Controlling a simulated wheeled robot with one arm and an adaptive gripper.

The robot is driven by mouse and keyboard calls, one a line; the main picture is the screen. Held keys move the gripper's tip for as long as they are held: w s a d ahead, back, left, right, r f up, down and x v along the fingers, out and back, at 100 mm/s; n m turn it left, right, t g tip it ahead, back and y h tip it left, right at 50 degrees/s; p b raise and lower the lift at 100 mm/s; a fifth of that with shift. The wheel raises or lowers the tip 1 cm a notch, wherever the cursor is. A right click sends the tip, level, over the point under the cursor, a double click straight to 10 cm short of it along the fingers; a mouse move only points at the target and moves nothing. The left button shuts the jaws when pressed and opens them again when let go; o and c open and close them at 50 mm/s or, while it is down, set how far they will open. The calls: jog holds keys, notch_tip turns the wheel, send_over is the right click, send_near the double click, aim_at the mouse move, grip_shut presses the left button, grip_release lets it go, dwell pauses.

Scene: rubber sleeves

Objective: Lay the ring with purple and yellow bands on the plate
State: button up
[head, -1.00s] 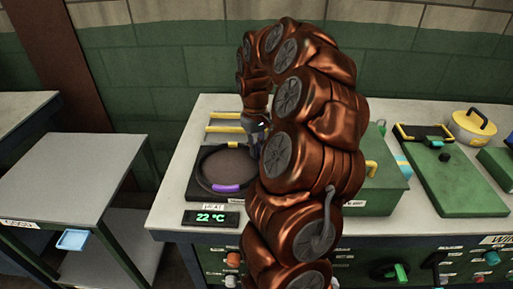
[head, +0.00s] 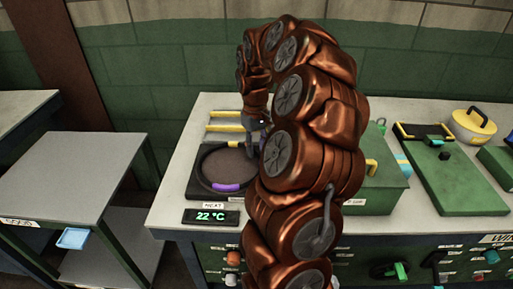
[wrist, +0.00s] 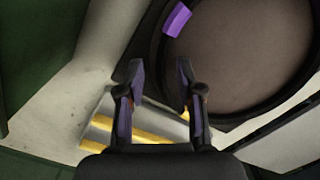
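The black ring (head: 197,173) with purple and yellow bands lies around the brown round plate (head: 228,167). Its purple band (head: 226,187) is at the near side and its yellow band (head: 232,145) at the far side. In the wrist view, the purple band (wrist: 177,19) is at the top and the dark ring (wrist: 157,50) curves around the plate (wrist: 240,50). The right finger overlaps the ring's edge in the picture. In the head view, my gripper (head: 256,134) is at the ring's far right, partly hidden by my arm.
A display reading 22 °C (head: 210,217) is in front. A green box (head: 385,180) stands to the right, partly behind my arm; farther right are a green board (head: 455,180) and a yellow pot (head: 473,126).

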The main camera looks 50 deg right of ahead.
notch_tip(320, 180, up, 12)
jog(key=b, duration=0.1)
jog(key=shift+w+d+f, duration=0.15)
jog(key=shift+w+f, duration=0.05)
jog(key=shift+w, duration=0.25)
jog(key=s+a+f+n, duration=0.1)
jog(key=s+a+n, duration=0.15)
jog(key=a, duration=0.75)
jog(key=s+a+n, duration=0.1)
jog(key=s+a, duration=0.3)
jog(key=a, duration=0.7)
jog(key=s+a+f, duration=0.4)
jog(key=s, duration=0.4)
jog(key=s+a+f+m+g, duration=0.1)
jog(key=s+a+f, duration=0.4)
jog(key=s, duration=0.3)
jog(key=shift+s+f, duration=0.2)
jog(key=shift+s, duration=0.1)
jog(key=shift+a+r, duration=0.1)
